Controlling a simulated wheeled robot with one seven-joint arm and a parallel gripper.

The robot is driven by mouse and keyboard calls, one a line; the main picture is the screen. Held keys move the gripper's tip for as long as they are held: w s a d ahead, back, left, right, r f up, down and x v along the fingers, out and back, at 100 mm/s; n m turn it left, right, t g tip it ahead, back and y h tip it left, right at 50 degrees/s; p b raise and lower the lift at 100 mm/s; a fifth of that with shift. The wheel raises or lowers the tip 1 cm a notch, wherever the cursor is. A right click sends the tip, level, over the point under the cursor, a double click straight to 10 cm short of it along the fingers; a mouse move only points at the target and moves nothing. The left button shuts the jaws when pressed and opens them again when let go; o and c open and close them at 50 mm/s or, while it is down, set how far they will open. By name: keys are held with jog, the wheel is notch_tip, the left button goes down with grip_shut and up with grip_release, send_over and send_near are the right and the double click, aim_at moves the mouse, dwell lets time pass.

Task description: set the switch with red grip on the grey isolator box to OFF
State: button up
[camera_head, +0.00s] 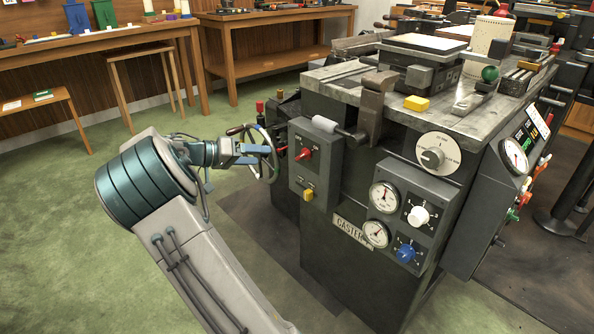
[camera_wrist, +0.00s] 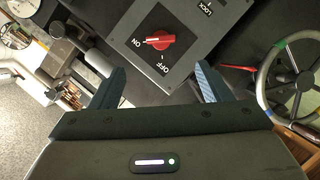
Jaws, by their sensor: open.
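The grey isolator box (camera_head: 317,169) is on the left of the dark machine's front. Its switch with red grip (camera_head: 304,153) is on the upper part of the panel. In the wrist view the red grip (camera_wrist: 161,41) lies nearly level, its pale mark toward the ON label; the OFF label is below it in that picture. My gripper (camera_head: 266,148) is left of the box in the head view, facing it. In the wrist view its two blue fingers (camera_wrist: 157,80) are spread wide, empty, with the grip beyond and between them, apart from both.
A yellow switch (camera_head: 308,195) sits lower on the same panel. A spoked handwheel (camera_head: 264,155) is close behind my gripper, and its rim (camera_wrist: 298,75) shows right of the fingers. Gauges and knobs on another box (camera_head: 405,213) are to the right.

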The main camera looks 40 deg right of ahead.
aim_at(299, 156)
jog(key=b+x, duration=0.2)
jog(key=x, duration=0.5)
jog(key=b+x, duration=0.2)
jog(key=x, duration=0.5)
jog(key=shift+w+r, duration=0.15)
jog(key=shift+w, duration=0.1)
jog(key=c, duration=1)
